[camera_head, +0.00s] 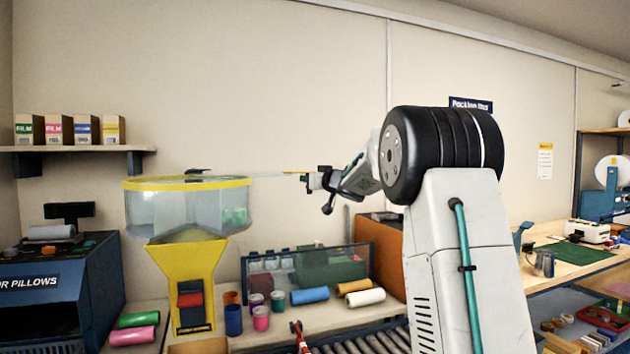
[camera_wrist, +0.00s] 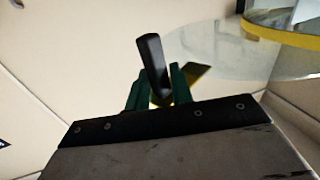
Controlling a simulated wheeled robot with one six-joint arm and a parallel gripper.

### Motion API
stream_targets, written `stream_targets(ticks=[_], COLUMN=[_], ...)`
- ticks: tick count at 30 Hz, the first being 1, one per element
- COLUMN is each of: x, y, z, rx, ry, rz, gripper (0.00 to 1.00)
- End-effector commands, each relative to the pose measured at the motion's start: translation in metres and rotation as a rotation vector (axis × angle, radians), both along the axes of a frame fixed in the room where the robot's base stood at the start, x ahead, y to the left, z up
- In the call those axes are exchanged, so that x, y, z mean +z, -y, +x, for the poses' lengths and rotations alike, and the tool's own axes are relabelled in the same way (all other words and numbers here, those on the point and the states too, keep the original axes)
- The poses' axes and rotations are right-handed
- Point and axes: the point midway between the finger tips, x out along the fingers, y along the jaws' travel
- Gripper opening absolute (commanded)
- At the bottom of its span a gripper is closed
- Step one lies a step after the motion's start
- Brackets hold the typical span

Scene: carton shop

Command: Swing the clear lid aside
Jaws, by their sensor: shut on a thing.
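The clear lid (camera_head: 265,175) shows edge-on in the head view as a thin, flat sheet reaching right from above the yellow-rimmed hopper (camera_head: 185,184) toward my gripper. In the wrist view the lid (camera_wrist: 215,45) is a see-through disc partly beyond the hopper's yellow rim (camera_wrist: 290,30). A black handle (camera_wrist: 151,62) stands by the yellow part (camera_wrist: 195,76) at the lid's edge. My gripper (camera_head: 306,177) is at the lid's right end, right of the hopper. Its green fingers (camera_wrist: 158,88) are shut on the black handle. The handle's lower end is hidden between the fingers.
A low clear-fronted bin (camera_head: 310,268) stands on the bench below the lid. Several coloured rolls, including a blue one (camera_head: 310,295), lie around it. An orange-brown box (camera_head: 380,250) is beneath my arm.

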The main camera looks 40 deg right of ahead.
Motion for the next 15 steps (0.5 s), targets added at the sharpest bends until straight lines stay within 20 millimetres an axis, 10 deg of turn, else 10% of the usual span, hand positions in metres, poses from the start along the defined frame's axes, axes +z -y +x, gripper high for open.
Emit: stream_targets(ticks=[8, 9, 15], x=[0.0012, 0.0013, 0.0009], y=[-0.005, -0.005, 0.0005], z=[0.0019, 0.0019, -0.0003], rx=[0.01, 0.01, 0.002], ry=[0.003, 0.004, 0.002], rz=[0.0, 0.0, 0.0], gripper=[0.0, 0.34, 0.38])
